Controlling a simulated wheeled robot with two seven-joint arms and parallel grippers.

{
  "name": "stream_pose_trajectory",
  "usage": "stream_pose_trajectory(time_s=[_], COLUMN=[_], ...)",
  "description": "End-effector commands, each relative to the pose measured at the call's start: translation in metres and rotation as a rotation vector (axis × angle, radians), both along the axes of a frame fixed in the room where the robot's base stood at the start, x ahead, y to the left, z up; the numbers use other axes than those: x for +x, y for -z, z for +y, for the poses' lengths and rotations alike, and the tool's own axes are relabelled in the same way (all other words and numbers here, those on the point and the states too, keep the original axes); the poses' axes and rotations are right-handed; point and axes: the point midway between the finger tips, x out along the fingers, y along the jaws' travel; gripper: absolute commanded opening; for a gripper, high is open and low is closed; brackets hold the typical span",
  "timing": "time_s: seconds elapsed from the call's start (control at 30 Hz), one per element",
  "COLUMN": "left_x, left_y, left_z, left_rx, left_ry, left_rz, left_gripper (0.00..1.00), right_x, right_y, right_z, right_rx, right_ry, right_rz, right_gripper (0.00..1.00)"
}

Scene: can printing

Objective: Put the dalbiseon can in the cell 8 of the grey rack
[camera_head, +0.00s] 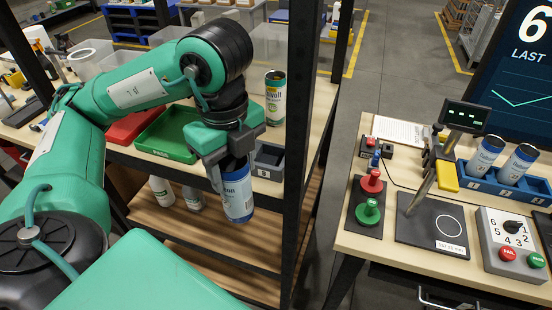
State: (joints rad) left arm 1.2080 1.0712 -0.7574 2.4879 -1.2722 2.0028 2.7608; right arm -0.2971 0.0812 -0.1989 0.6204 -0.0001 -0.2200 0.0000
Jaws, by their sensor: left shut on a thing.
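My left gripper (212,160) is shut on a blue can (238,196) with a white-marked label. It holds the can nearly upright with a slight tilt, in front of the shelf's upper board edge and above the lower shelf board. The label is too small to read for certain, so I cannot confirm that it is the dalbiseon can. A grey holder (268,160) stands on the upper board just behind and to the right of the gripper, partly hidden. My right gripper is not in view.
A dark shelf post (299,130) stands right of the held can. A green-and-white can (275,98), a green tray (168,135) and a red tray (130,126) are on the upper board. The right table carries a blue holder (505,186) with two cans and a control box (511,240).

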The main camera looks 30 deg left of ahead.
Motion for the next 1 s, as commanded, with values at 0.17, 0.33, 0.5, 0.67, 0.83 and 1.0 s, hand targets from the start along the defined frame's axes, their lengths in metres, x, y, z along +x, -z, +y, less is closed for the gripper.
stream_pose_trajectory(time_s=[0.17,0.33,0.5,0.67,0.83,1.0], left_x=[0.003,0.04,0.085,0.127,0.16,0.172], left_y=[-0.004,-0.006,-0.006,-0.006,-0.005,-0.002], left_z=[0.003,0.012,0.022,0.032,0.04,0.043], left_rx=[-0.001,-0.002,-0.002,-0.002,-0.001,0.0], left_ry=[-0.065,-0.073,-0.07,-0.068,-0.067,-0.064], left_rz=[0.002,0.005,0.005,0.004,0.002,0.002], left_gripper=[0.2,0.2,0.2,0.2,0.2,0.2], right_x=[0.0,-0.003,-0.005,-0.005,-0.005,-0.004], right_y=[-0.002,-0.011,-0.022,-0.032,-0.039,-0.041], right_z=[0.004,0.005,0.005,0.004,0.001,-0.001], right_rx=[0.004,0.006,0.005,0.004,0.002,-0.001], right_ry=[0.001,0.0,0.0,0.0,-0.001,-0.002], right_rz=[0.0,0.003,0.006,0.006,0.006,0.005], right_gripper=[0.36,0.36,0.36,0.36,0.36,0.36])
